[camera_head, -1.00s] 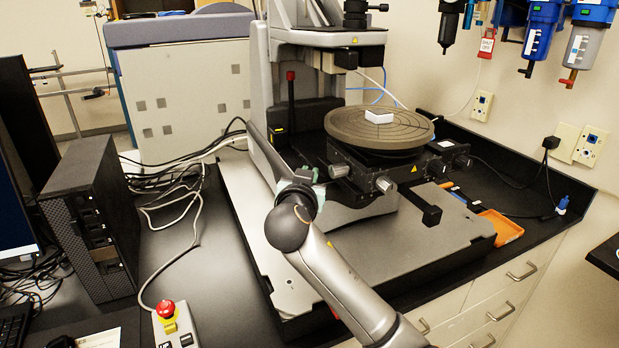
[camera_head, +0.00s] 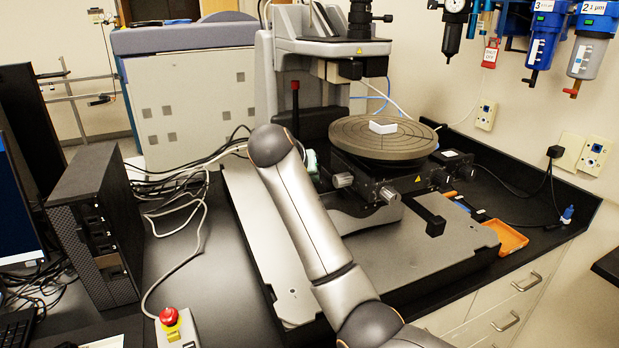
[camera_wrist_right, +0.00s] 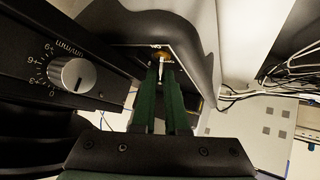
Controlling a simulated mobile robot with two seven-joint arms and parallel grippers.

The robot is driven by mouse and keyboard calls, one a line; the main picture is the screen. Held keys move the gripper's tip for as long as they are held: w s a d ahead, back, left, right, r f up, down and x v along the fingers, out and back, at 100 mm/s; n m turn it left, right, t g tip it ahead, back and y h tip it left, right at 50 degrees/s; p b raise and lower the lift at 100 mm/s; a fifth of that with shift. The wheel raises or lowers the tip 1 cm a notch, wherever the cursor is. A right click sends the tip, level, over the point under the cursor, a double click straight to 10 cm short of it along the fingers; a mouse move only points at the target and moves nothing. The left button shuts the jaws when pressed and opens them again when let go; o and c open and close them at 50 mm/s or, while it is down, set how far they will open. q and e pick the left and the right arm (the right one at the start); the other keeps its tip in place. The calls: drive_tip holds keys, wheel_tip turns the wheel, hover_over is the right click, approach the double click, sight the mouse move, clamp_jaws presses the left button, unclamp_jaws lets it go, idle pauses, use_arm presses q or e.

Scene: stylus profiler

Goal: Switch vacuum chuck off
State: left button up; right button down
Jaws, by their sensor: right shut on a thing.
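The round dark vacuum chuck (camera_head: 350,136) stands on the profiler's stage with a small white block (camera_head: 383,126) on it. In the right wrist view, a small metal toggle switch (camera_wrist_right: 161,67) sticks out of a dark panel under the grey housing. My right gripper (camera_wrist_right: 161,78) has its green fingers closed around the switch's lever. In the head view, my right arm covers most of this gripper, and only a bit of green shows beside the stage. The switch is hidden there. My left gripper is in neither view.
A round dial (camera_wrist_right: 75,74) with numbers sits on a black block left of the fingers. The stage's knobs (camera_head: 343,180) are close to my right arm. A red stop button (camera_head: 169,317), a computer tower (camera_head: 95,225) and loose cables lie left. An orange tray (camera_head: 508,238) is at right.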

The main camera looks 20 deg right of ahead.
idle(0.4)
drive_tip(key=c, duration=1.2)
unclamp_jaws()
drive_tip(key=shift+a+r, duration=0.1)
drive_tip(key=b+v, duration=0.1)
drive_tip(key=v, duration=1.1)
drive_tip(key=shift+r+b, duration=0.2)
drive_tip(key=shift+b, duration=0.15)
